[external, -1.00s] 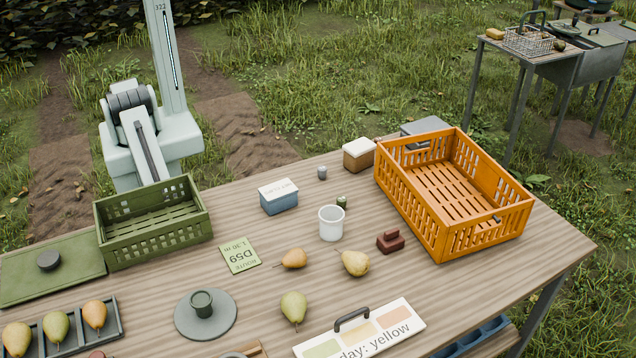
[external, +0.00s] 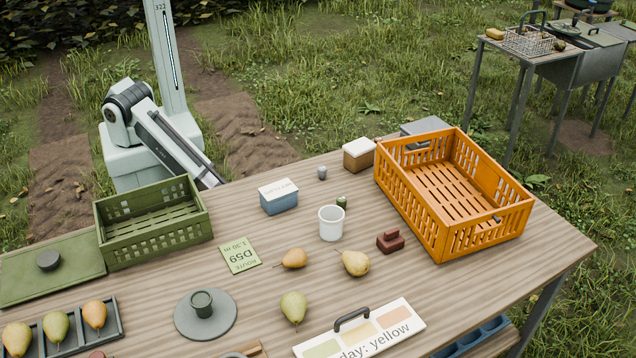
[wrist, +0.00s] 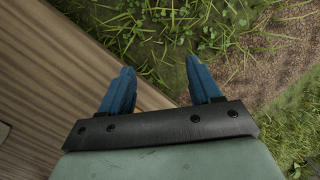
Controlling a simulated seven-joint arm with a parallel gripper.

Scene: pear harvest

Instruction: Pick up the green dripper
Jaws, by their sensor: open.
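The green dripper looks to be the small dark green cup (external: 202,303), standing upright on a round grey-green disc (external: 182,322) at the front left of the table. It does not show in the wrist view. My gripper (wrist: 160,70) has two blue fingers, spread apart, with grass beyond them. In the external view my arm reaches down behind the table's back edge, and the fingers are hidden there. My gripper is well away from the cup.
A green crate (external: 150,247) stands between my arm and the front left. An orange crate (external: 445,243) is at the right. A white mug (external: 331,228), a blue box (external: 279,203) and loose pears lie between. The wooden table edge (wrist: 60,70) shows in the wrist view.

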